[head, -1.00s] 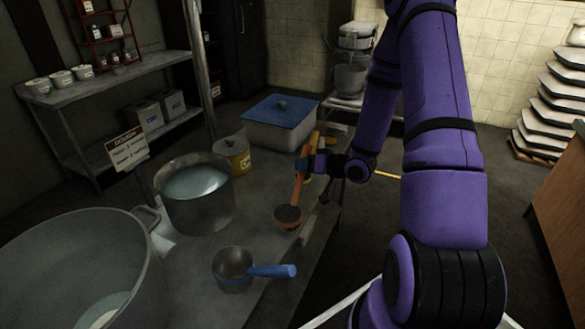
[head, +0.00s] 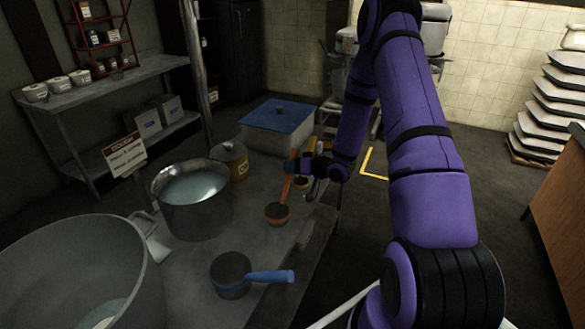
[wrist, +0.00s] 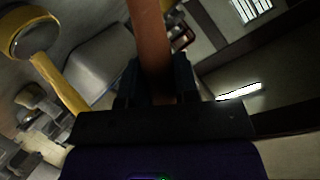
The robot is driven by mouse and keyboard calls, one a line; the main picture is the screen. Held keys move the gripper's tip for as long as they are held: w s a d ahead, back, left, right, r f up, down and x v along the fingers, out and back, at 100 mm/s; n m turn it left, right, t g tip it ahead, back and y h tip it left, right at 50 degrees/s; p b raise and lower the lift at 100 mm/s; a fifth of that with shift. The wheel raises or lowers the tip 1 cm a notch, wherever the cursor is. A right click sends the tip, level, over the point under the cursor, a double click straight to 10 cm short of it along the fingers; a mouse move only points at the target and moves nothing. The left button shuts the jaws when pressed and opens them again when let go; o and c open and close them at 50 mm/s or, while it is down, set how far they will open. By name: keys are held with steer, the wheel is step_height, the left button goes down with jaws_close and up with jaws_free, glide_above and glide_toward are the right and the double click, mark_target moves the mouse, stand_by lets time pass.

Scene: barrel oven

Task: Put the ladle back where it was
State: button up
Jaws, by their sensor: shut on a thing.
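My gripper (head: 291,168) is shut on the orange handle of a ladle (head: 286,188) over the right part of the metal table. The ladle's handle points up and its dark, orange-rimmed bowl is at the lower end, close to the table top; I cannot tell whether it touches. In the wrist view the handle (wrist: 151,45) runs up between the two fingers. A second ladle with a blue handle (head: 270,277) lies on the table nearer to me. A yellow-handled ladle (wrist: 60,84) shows at the left of the wrist view, apart from my fingers.
A steel pot (head: 194,208) of pale liquid stands left of the held ladle, with a large bowl (head: 75,260) nearer. A sign (head: 125,158) stands at the left.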

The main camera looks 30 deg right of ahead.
steer(key=shift+f, duration=0.1)
steer(key=o, duration=1)
